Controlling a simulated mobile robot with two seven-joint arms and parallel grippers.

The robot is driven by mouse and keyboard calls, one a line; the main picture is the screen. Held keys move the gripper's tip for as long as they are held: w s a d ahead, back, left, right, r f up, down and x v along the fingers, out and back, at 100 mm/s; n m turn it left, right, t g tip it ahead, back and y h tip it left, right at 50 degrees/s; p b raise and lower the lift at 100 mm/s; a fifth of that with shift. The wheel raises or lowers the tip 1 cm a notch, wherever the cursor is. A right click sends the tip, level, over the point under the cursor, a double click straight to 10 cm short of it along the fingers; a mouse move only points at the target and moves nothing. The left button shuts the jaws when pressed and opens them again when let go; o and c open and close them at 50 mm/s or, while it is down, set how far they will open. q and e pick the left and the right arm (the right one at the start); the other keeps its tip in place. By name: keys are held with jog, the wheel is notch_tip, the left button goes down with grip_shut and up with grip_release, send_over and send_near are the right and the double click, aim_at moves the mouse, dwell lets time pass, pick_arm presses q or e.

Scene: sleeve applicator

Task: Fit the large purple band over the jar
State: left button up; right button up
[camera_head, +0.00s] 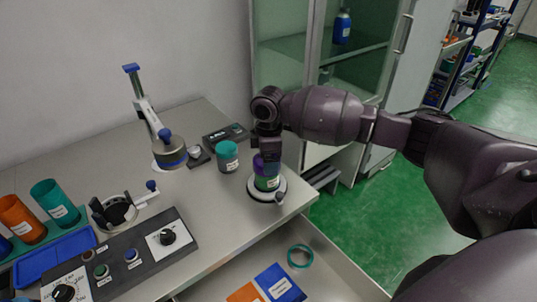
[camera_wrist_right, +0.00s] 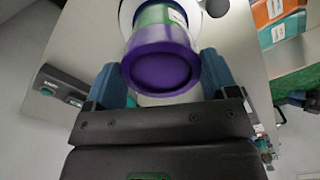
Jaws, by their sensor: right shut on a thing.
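The green jar (camera_head: 267,183) with a pale label stands upright on a round pale base (camera_head: 281,190) near the bench's right end. The jar also shows in the right wrist view (camera_wrist_right: 152,15). The purple band (camera_wrist_right: 160,66) is at the jar's top end, its rim facing the wrist camera; purple also shows in the head view (camera_head: 258,165). I cannot tell how far down the band reaches or whether some purple is a lid. My right gripper (camera_wrist_right: 163,88) is shut on the purple band, blue fingers on either side, and partly hides it in the head view. My left gripper is not seen.
A teal-lidded grey jar (camera_head: 228,156) stands close left of the base. A lever stand (camera_head: 169,152) and a control panel (camera_head: 130,259) are further left, with orange (camera_head: 22,220) and teal (camera_head: 55,203) cups. An open drawer below holds a teal ring (camera_head: 300,256) and boxes (camera_head: 279,284).

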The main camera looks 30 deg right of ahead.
jog(key=shift+f, duration=0.1)
jog(key=o, duration=0.8)
dwell(0.3)
